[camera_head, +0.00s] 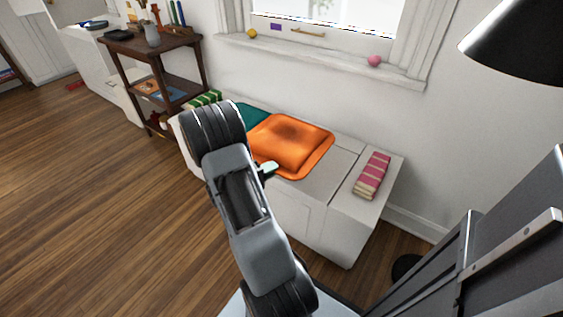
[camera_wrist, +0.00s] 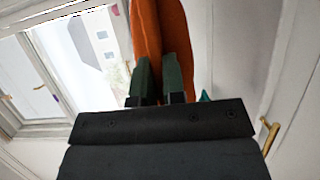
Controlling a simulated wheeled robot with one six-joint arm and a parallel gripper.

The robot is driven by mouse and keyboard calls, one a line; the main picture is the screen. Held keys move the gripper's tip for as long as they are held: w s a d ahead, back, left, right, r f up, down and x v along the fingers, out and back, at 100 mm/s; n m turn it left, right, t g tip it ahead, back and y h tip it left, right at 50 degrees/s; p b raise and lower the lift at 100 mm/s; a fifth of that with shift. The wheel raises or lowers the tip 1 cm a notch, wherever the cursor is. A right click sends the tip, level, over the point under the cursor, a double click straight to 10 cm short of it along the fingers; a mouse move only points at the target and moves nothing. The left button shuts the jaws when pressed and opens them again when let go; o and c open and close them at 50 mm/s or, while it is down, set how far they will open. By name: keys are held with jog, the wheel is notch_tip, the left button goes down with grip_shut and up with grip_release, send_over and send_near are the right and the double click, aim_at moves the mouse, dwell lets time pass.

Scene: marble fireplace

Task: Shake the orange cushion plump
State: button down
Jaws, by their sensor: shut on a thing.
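The orange cushion (camera_head: 290,143) shows in the head view beyond my arm, over the white window bench. It has a darker patch near its top middle and a flat orange border. My gripper (camera_head: 268,169) is at the cushion's near left edge, mostly hidden behind my arm. In the wrist view, the two dark green fingers of my gripper (camera_wrist: 163,78) are shut on the orange cushion (camera_wrist: 160,30), which extends upward between and beyond them. I cannot tell whether the cushion touches the bench.
The white bench (camera_head: 325,183) stands under the window. A teal cushion (camera_head: 250,114) and a green striped thing (camera_head: 205,99) lie at its left, a pink striped folded cloth (camera_head: 371,175) at its right. A dark wooden shelf (camera_head: 152,50) stands left.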

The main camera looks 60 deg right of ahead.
jog(key=shift+w+a+r+p, duration=0.15)
jog(key=shift+a+r, duration=0.15)
jog(key=shift+a, duration=0.15)
jog(key=shift+a+r+p, duration=0.15)
jog(key=shift+a+r, duration=0.15)
jog(key=shift+a, duration=0.15)
jog(key=shift+a+r+p, duration=0.3)
jog(key=shift+r+p, duration=0.35)
jog(key=shift+p, duration=0.05)
notch_tip(320, 180, up, 5)
jog(key=p, duration=0.5)
jog(key=shift+f, duration=0.15)
